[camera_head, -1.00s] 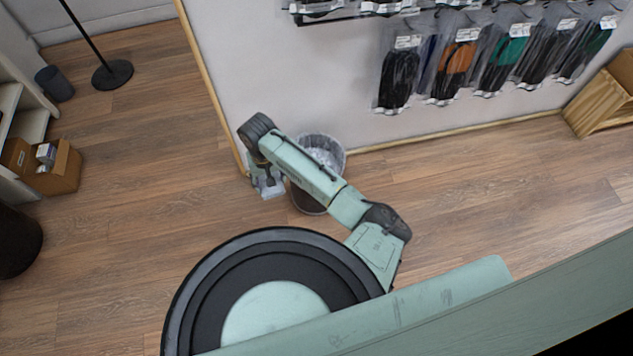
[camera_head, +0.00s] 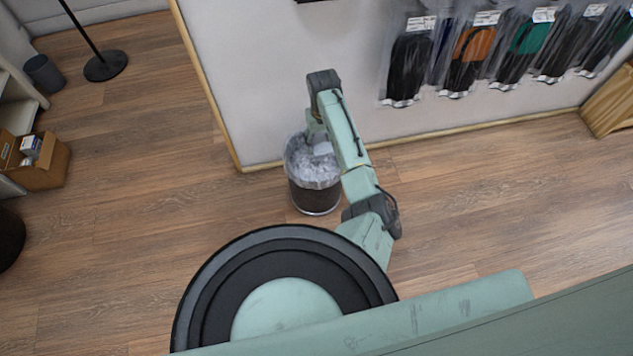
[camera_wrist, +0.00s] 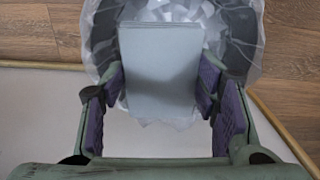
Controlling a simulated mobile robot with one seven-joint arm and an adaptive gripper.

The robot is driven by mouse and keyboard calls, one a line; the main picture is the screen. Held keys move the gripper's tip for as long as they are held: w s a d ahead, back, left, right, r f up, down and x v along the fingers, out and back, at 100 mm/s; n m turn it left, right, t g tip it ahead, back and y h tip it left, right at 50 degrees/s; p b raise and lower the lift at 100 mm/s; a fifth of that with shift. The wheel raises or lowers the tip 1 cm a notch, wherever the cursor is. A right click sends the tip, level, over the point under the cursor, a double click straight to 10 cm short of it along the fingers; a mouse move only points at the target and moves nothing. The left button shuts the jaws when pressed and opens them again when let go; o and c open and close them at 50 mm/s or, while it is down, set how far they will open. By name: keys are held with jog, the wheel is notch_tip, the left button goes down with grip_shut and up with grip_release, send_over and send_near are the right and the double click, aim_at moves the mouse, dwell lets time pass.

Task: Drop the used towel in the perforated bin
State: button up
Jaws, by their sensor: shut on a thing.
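The used towel (camera_wrist: 160,50) is a pale grey-blue folded rectangle. My gripper (camera_wrist: 160,84) is shut on it, with purple-padded fingers on both sides. In the head view the towel is a small pale patch (camera_head: 323,148) at my gripper (camera_head: 314,138), over the bin's opening. The bin (camera_head: 314,197) is dark and round, with a bunched clear liner (camera_head: 305,168) around its mouth. The liner also shows behind the towel in the wrist view (camera_wrist: 245,45). My arm hides part of the bin's right rim. The bin's perforations are too small to make out.
A cardboard box (camera_head: 45,165) and a small dark bin (camera_head: 43,72) stand far left. The wooden floor (camera_head: 140,220) between is clear.

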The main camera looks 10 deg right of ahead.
notch_tip(320, 180, down, 4)
jog(key=b, duration=0.3)
jog(key=o, duration=1.6)
jog(key=shift+o, duration=0.2)
notch_tip(320, 180, up, 12)
jog(key=shift+r, duration=0.1)
